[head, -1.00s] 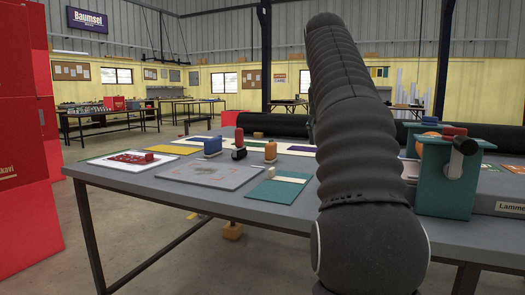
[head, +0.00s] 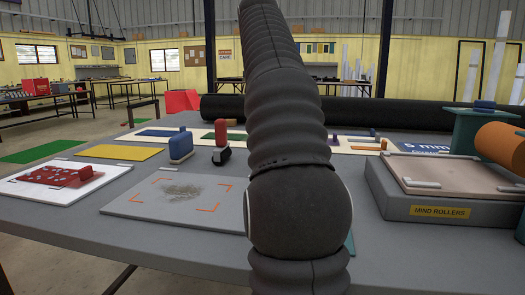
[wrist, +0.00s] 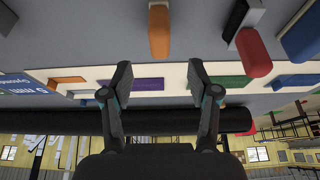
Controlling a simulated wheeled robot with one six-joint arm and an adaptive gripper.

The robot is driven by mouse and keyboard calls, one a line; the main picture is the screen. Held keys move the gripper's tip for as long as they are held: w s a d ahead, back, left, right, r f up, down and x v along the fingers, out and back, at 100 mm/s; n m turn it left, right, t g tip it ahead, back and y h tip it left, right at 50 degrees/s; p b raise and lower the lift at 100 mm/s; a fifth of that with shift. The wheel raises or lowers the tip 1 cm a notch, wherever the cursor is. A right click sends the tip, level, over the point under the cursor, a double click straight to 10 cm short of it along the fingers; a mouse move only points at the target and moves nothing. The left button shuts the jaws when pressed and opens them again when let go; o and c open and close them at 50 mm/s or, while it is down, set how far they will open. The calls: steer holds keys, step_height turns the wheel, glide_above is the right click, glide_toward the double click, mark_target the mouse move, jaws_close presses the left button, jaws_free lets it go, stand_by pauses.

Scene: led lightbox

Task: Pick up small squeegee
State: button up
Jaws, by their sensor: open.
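My gripper (wrist: 159,68) is open and empty in the wrist view, which shows the scene upside down. An upright tool with an orange handle (wrist: 159,34), probably the small squeegee, stands on the grey table at the top middle, in line with the gap between my fingertips and apart from them. In the head view my arm hides this tool and my gripper. A larger blue-handled tool (head: 181,147), also squeegee-like, stands left of my arm, and shows in the wrist view (wrist: 301,36).
A red-handled black roller (wrist: 254,53) stands near the orange tool. A screen board (head: 150,208) and a tray with red ink (head: 50,195) lie left on the table. A long black roll (head: 345,113) lies behind.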

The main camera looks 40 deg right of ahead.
steer(key=x, duration=1.2)
steer(key=shift+s+a+f, duration=0.1)
steer(key=shift+f, duration=0.05)
jaws_close()
